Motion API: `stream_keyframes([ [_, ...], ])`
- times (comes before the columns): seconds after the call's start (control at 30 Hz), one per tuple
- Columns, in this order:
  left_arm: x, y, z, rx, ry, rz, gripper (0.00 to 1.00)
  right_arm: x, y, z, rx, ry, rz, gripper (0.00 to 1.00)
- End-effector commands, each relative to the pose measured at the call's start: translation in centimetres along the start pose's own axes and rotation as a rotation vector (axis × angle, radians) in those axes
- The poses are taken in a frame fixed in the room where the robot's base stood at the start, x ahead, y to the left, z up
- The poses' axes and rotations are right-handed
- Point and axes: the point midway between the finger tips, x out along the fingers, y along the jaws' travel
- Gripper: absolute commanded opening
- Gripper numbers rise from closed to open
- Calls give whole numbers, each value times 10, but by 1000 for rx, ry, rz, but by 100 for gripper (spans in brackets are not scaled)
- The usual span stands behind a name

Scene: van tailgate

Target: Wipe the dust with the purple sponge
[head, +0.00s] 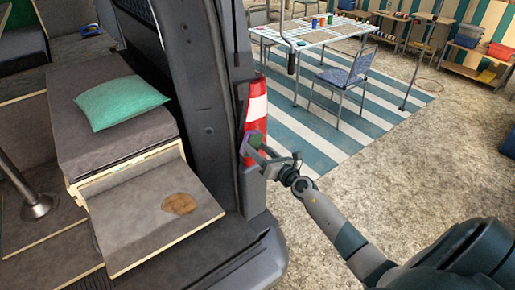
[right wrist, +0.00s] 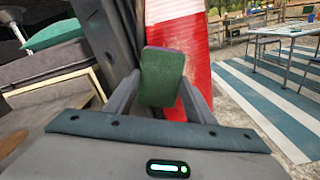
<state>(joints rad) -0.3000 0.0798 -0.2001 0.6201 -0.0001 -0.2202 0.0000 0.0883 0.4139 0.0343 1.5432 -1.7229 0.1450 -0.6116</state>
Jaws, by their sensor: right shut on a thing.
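The dust is a brown patch (head: 180,204) on the grey pull-out panel (head: 135,212) at the van's tailgate. My right gripper (head: 257,148) is shut on the sponge (head: 252,139), to the right of the dust and apart from it, by the van's rear pillar. In the right wrist view the sponge (right wrist: 162,77) is upright between the two fingers, with a dark green face and a purplish edge. My left gripper is in no view.
The van's dark pillar (head: 190,90) stands between the sponge and the van interior. A red and white panel (head: 257,108) is close behind the sponge. A green pillow (head: 118,102) lies on the grey bench. A table (head: 318,33) and chair (head: 343,78) stand farther back on a striped mat.

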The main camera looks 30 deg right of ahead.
Motion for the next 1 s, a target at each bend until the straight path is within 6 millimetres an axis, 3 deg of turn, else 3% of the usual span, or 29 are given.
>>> stream_keyframes([
  [0.3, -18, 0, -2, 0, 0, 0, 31, 2, 7, 19, 0, -5, 0, 28],
  [0.73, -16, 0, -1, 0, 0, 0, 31, 3, 5, 19, -2, -7, 0, 28],
  [1.0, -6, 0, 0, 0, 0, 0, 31, 2, -12, 25, -4, -8, -2, 28],
])
